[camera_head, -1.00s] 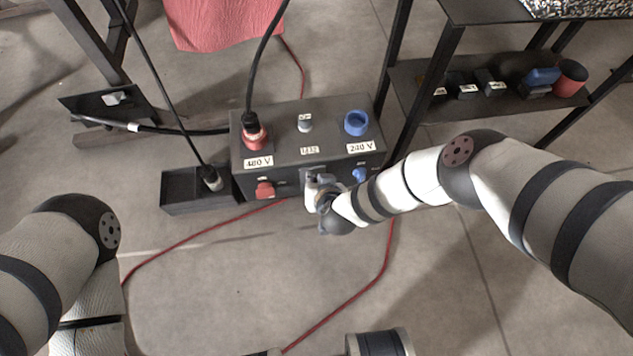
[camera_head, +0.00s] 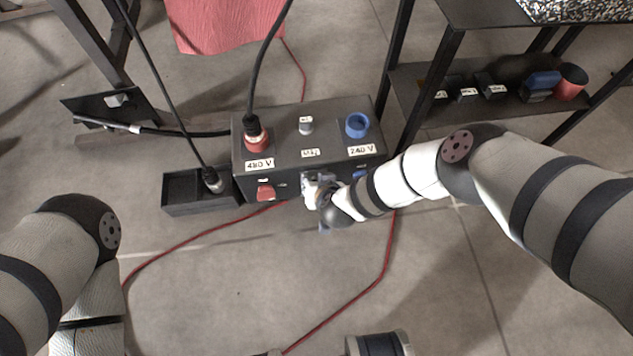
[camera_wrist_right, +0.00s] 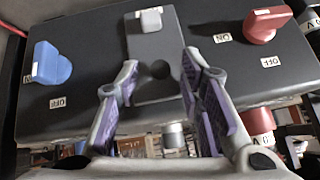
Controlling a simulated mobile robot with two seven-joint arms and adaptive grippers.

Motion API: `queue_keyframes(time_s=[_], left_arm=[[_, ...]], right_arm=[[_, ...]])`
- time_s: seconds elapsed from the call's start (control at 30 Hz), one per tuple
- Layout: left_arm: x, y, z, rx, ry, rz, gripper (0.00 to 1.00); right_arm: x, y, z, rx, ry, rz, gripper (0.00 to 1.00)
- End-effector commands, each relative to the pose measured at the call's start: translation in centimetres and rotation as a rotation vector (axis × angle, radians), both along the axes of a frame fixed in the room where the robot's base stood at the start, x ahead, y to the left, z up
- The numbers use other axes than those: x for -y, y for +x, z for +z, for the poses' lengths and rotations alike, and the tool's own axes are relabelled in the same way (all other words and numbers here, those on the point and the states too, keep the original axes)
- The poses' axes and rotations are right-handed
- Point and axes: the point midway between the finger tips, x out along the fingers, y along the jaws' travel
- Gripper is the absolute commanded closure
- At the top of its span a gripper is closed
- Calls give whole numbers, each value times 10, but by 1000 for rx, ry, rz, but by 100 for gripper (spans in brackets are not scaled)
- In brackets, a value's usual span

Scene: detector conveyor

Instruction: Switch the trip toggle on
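The control box (camera_head: 345,118) stands on the floor. In the right wrist view, seen upside down, its front face has a grey plate (camera_wrist_right: 158,88) with a pale square piece (camera_wrist_right: 151,20), apparently the trip toggle, and a dark round spot. My right gripper (camera_head: 316,186) is at the box front, between the red switch (camera_head: 265,191) and the blue switch (camera_head: 360,174). In the wrist view the right gripper (camera_wrist_right: 160,66) is open, its purple-padded fingers on either side of the plate, with nothing between them. In the head view the gripper hides the toggle. My left gripper is out of view.
A red plug (camera_head: 256,138) with a black cable and a blue socket (camera_head: 357,125) are on the box top. A black tray (camera_head: 185,193) stands left of the box, a shelf (camera_head: 415,97) right.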

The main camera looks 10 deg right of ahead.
Motion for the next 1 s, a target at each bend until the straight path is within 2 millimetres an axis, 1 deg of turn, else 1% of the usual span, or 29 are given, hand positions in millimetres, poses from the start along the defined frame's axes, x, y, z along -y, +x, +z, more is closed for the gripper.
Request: queue_keyframes(time_s=[0.17, 0.27, 0.6, 0.7, 0.83, 1.0], left_arm=[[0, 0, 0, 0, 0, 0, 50], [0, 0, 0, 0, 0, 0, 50], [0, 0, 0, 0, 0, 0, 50], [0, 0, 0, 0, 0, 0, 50], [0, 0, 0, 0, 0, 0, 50], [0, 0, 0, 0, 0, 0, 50]], right_arm=[[0, -2, 3, 0, -1, 1, 65], [1, -10, 14, -1, 1, 2, 65], [8, -58, 73, 0, 0, 1, 65], [9, -68, 85, 1, 1, 0, 65], [10, -75, 92, 0, 0, 0, 65], [10, -76, 93, 1, -1, -1, 65]])
